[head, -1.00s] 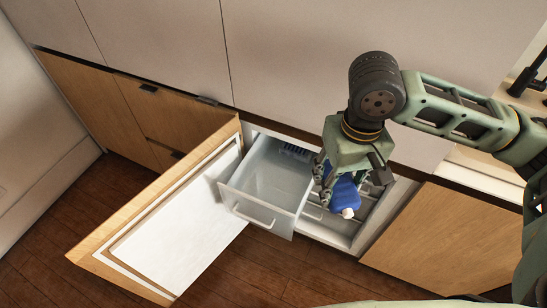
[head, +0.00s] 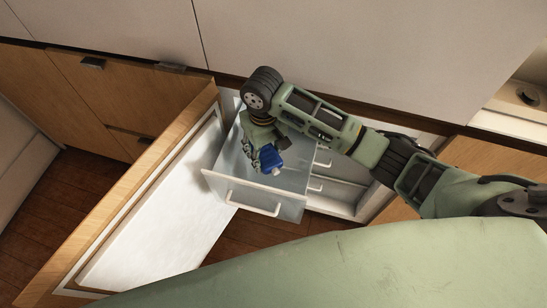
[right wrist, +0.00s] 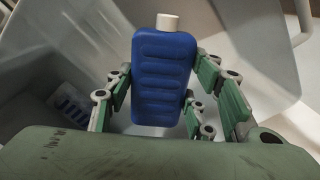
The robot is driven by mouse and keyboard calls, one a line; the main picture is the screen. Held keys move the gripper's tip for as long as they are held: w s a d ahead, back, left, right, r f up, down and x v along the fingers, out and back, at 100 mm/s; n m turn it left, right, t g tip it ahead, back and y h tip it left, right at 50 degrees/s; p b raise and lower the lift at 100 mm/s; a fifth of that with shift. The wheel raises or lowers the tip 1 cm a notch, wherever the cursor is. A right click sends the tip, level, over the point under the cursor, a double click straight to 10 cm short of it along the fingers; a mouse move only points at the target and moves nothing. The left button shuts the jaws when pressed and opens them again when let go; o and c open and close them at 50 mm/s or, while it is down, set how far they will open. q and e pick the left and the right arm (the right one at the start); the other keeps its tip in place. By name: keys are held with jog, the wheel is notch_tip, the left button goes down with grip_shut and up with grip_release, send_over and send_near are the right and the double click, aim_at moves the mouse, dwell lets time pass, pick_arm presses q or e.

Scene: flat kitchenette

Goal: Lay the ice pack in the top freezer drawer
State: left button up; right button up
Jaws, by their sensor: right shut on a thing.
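The blue ice pack (head: 270,161) with a white cap is held in my right gripper (head: 265,158). In the right wrist view the ice pack (right wrist: 162,80) sits between the fingers of the right gripper (right wrist: 165,98), cap pointing away. The top freezer drawer (head: 236,190) is a clear, pulled-out bin with a white handle. The right gripper and ice pack are over the drawer's opening; how far down they are is hard to tell. In the right wrist view the drawer's pale walls (right wrist: 240,40) surround the pack. My left gripper is not in view.
The freezer door (head: 150,215) stands open to the left of the drawer. Further shut drawers (head: 322,180) show at the right inside the freezer. Wooden cabinet fronts (head: 75,85) line the wall at left. Dark floor (head: 90,185) lies around the door.

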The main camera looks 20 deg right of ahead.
notch_tip(320, 180, down, 8)
jog(key=shift+r+b, duration=0.1)
jog(key=shift+b, duration=0.3)
jog(key=shift+f, duration=0.45)
jog(key=shift+w+d+f, duration=0.1)
jog(key=w+d, duration=0.2)
jog(key=shift+w+d+f, duration=0.35)
jog(key=shift+f, duration=0.05)
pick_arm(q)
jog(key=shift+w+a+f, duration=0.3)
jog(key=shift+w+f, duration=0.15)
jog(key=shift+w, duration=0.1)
pick_arm(e)
jog(key=shift+f, duration=0.15)
jog(key=shift+f, duration=0.15)
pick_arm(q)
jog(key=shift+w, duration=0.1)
pick_arm(e)
jog(key=o, duration=1.5)
jog(key=shift+o, duration=0.2)
